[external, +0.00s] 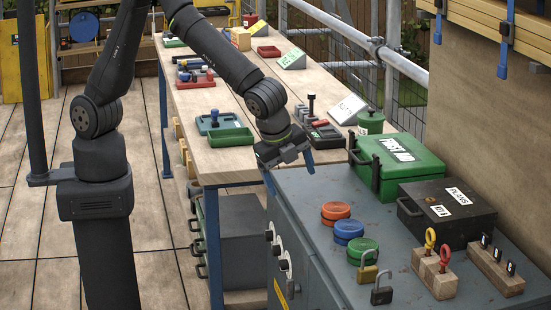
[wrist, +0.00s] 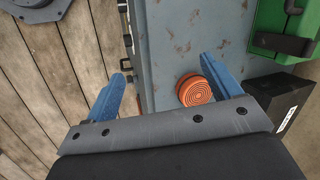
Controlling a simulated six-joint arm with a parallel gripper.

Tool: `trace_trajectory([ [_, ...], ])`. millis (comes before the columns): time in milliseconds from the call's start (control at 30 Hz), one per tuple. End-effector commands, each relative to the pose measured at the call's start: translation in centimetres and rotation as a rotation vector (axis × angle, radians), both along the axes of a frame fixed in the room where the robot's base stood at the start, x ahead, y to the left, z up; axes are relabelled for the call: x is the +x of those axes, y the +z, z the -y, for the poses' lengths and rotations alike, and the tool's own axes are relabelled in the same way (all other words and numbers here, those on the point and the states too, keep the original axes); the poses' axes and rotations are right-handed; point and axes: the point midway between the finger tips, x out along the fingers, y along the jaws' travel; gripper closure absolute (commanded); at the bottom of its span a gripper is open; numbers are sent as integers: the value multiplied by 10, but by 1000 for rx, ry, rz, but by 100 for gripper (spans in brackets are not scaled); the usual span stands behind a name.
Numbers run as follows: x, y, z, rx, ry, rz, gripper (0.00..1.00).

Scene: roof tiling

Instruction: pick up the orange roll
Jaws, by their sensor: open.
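The orange roll (external: 335,212) is a short round roll lying flat on the grey cabinet top, at the back of a row with a blue roll (external: 348,231) and a green roll (external: 363,251). In the wrist view the orange roll (wrist: 195,90) shows concentric rings on its top and lies near the right blue finger, partly hidden by it. My gripper (external: 288,175) is open and empty, above the cabinet's far left edge, up and left of the orange roll. In the wrist view my gripper's blue fingers (wrist: 165,82) are spread wide.
A green first aid box (external: 400,165) and a black box (external: 446,212) stand right of the rolls. Padlocks (external: 375,281) and wooden blocks (external: 437,272) sit in front. A wooden bench (external: 218,98) with trays adjoins behind. The cabinet top (external: 300,195) is bare left of the rolls.

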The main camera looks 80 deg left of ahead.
Motion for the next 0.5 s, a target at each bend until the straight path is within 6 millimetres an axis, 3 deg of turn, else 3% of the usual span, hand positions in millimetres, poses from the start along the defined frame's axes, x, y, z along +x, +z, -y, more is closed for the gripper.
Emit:
trace_trajectory([
  [100, 13, 33, 7, -224, 187, -20, 17],
  [300, 31, 81, 17, -503, 400, -46, 17],
  [500, 39, 97, 22, -603, 472, -56, 17],
])
